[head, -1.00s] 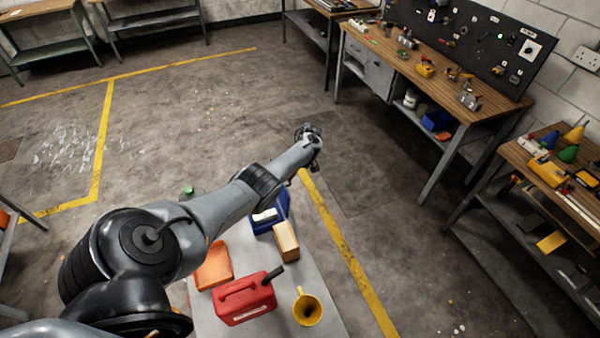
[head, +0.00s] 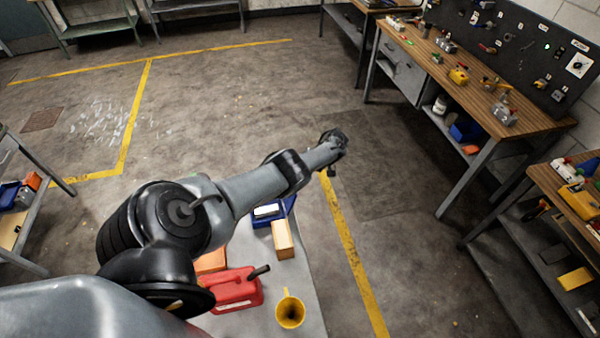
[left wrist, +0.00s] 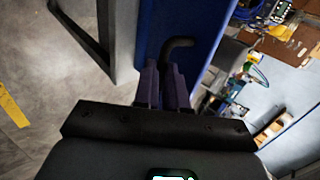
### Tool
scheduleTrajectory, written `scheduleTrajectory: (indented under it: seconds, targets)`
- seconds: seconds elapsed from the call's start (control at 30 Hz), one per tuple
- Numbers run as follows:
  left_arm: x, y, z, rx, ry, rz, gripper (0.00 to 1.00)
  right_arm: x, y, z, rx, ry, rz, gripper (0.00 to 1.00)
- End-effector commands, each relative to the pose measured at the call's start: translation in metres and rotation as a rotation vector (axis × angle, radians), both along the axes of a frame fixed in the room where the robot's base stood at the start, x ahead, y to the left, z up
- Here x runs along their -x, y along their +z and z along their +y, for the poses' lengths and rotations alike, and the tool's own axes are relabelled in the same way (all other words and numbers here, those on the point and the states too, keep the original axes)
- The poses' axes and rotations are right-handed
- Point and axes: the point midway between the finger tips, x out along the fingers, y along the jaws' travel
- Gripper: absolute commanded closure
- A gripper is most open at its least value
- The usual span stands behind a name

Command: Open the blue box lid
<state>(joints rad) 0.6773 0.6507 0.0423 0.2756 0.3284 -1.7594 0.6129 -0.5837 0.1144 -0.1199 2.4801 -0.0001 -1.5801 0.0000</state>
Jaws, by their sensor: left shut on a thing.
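In the left wrist view a blue panel (left wrist: 208,28) fills the top middle, with a dark bent handle (left wrist: 180,44) against it. I cannot tell for sure whether this panel is the box lid. My left gripper (left wrist: 163,75) is shut on the lower end of this handle, between its two purplish fingers. Right of the panel is a pale blue space with assorted items. In the head view my left arm reaches to the middle, and its far end is small and dark; the fingers cannot be made out. My right gripper is not in view.
Below my arm in the head view, a grey table holds a small blue bin (head: 287,207), a wooden block (head: 282,239), a red can (head: 236,291) and a yellow funnel (head: 290,311). A workbench (head: 520,118) stands right. The floor beyond is mostly clear.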

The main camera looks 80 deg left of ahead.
Motion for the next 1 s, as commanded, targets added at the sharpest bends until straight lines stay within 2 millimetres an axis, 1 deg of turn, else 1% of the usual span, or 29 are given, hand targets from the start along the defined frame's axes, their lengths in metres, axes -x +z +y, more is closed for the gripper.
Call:
scheduleTrajectory:
  seconds: [0.03,0.07,0.1,0.2,0.23,0.73,0.87,1.0]
  targets:
    - [-0.004,-0.009,-0.001,-0.003,-0.026,-0.014,1.00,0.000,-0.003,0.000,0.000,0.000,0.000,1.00]
    - [-0.004,-0.009,-0.001,-0.003,-0.026,-0.014,0.87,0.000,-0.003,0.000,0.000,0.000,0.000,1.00]
    - [-0.004,-0.010,-0.001,-0.004,-0.027,-0.015,0.81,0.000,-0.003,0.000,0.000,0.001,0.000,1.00]
    - [-0.004,-0.009,-0.001,-0.005,-0.025,-0.015,0.66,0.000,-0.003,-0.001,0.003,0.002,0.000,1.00]
    - [-0.004,-0.008,0.000,-0.005,-0.024,-0.015,0.64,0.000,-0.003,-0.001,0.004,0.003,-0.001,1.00]
    - [-0.005,-0.002,0.001,-0.009,-0.017,-0.015,0.64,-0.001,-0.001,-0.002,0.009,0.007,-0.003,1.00]
    - [-0.013,0.005,0.002,-0.010,-0.016,-0.017,0.64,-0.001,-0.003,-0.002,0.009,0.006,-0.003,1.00]
    - [-0.027,0.020,0.002,-0.010,-0.016,-0.017,0.64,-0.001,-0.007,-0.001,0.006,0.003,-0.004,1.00]
